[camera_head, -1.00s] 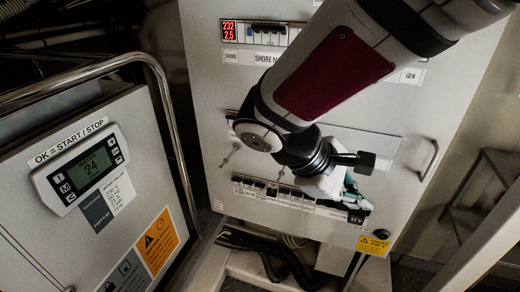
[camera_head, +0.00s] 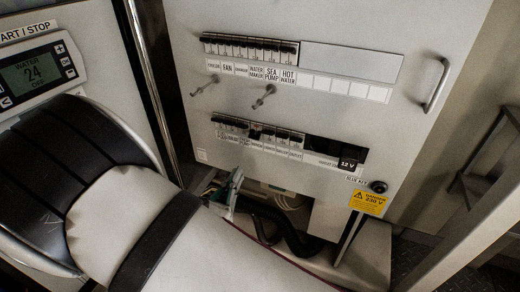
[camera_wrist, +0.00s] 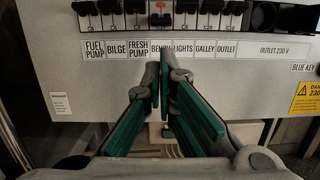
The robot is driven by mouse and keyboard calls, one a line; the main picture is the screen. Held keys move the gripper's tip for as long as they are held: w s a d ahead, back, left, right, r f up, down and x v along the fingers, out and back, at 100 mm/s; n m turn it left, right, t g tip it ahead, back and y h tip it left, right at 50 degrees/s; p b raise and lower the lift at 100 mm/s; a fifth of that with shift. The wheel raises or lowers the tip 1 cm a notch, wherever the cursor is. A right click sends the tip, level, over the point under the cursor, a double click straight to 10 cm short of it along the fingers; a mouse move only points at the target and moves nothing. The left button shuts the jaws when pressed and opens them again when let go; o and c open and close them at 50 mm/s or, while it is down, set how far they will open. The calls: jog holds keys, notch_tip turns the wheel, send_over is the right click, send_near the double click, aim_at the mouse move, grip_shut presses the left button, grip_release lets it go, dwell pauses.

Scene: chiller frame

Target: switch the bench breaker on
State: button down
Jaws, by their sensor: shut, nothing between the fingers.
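The bench breaker (camera_wrist: 161,14) is in the lower breaker row, above the "BENCH" label. In the wrist view it looks darker than its neighbours, with a brownish face where they show pale parts. My gripper (camera_wrist: 160,62) is shut and empty. In the wrist view its green-padded fingertips are together, just below the breaker and over the "BENCH" label, partly covering it. In the head view the gripper (camera_head: 233,178) shows below the lower row, partly hidden by my arm. I cannot tell whether the tips touch the panel; they look apart from the breaker.
Neighbouring breakers (camera_wrist: 188,14) stand close on both sides. An upper breaker row (camera_head: 250,48), two small levers (camera_head: 264,96) and a door handle (camera_head: 437,84) are on the panel. Cables (camera_head: 290,235) hang below. A control box with a display (camera_head: 35,72) is at left.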

aim_at(255, 142)
jog(key=b+x, duration=0.1)
jog(key=x, duration=0.4)
jog(key=b+x, duration=0.1)
jog(key=x, duration=0.3)
jog(key=shift+w+a, duration=0.1)
jog(key=shift+w, duration=0.3)
jog(key=shift+s+a+r+g+y+p, duration=0.1)
jog(key=shift+s+r+g+y+p, duration=0.4)
jog(key=shift+p, duration=1.05)
jog(key=shift+s+a+r+g+y+p, duration=0.1)
jog(key=shift+r+g+y+p, duration=0.1)
jog(key=shift+g+p, duration=1)
jog(key=shift+s+r+p, duration=0.1)
jog(key=shift+p, duration=0.8)
jog(key=shift+r+p, duration=0.1)
jog(key=shift+p, duration=0.35)
jog(key=shift+s+a+r+g+y+p, duration=0.15)
jog(key=shift+r+g+y+p, duration=0.3)
jog(key=shift+g+p, duration=0.55)
jog(key=r+g+y+p, duration=0.1)
jog(key=g+p, duration=0.1)
jog(key=p, duration=0.1)
jog(key=r+g+p, duration=0.1)
jog(key=g+p, duration=0.1)
jog(key=p, duration=0.1)
jog(key=shift+s+a+r+y, duration=0.1)
jog(key=shift+s+r+y, duration=0.15)
jog(key=shift+s+y, duration=0.1)
